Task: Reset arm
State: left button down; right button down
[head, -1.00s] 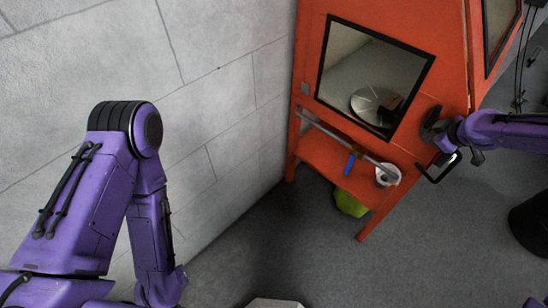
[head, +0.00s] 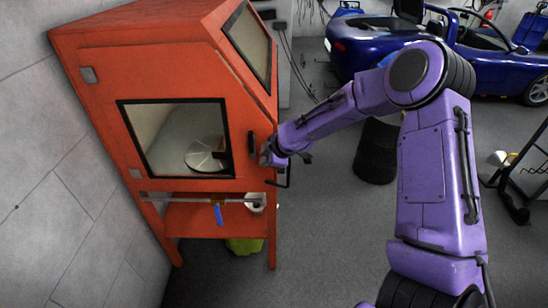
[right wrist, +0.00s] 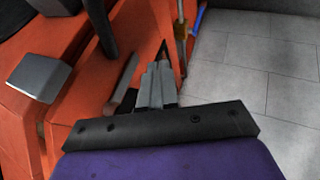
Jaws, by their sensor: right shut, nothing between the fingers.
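My right arm reaches in from the right in the head view. Its gripper (head: 272,157) is beside the front right edge of the orange cabinet (head: 90,75), close to a black handle (head: 251,144). I cannot tell whether it touches the cabinet. In the right wrist view the two grey fingers (right wrist: 157,86) are together, with nothing between them. Orange cabinet panels (right wrist: 75,90) lie just beyond and to the left of them. My left gripper is out of view.
The cabinet has a dark-framed window (head: 170,115) with a round disc (head: 206,155) inside. A black drum (head: 376,150) and blue car (head: 390,40) stand right. Grey floor is open in front.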

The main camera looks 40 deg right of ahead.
notch_tip(320, 180, up, 6)
jog(key=s+m+t, duration=0.1)
jog(key=m+t, duration=0.1)
jog(key=m, duration=0.4)
jog(key=s+a+f+m+h+b, duration=0.2)
jog(key=s+f+m, duration=0.2)
jog(key=f+m, duration=0.3)
jog(key=s+a+f+m+h+b, duration=0.15)
jog(key=s+f+m, duration=0.3)
jog(key=f, duration=0.45)
jog(key=s+a+f+g+b, duration=0.1)
jog(key=s+a+f+g, duration=0.1)
jog(key=s+f, duration=0.8)
jog(key=s+a+f+g+h+b, duration=0.1)
jog(key=s+f+g, duration=0.3)
jog(key=s+f, duration=0.6)
jog(key=s+a+b, duration=0.1)
jog(key=s, duration=0.6)
jog(key=shift+a+f, duration=0.25)
jog(key=shift+a, duration=0.1)
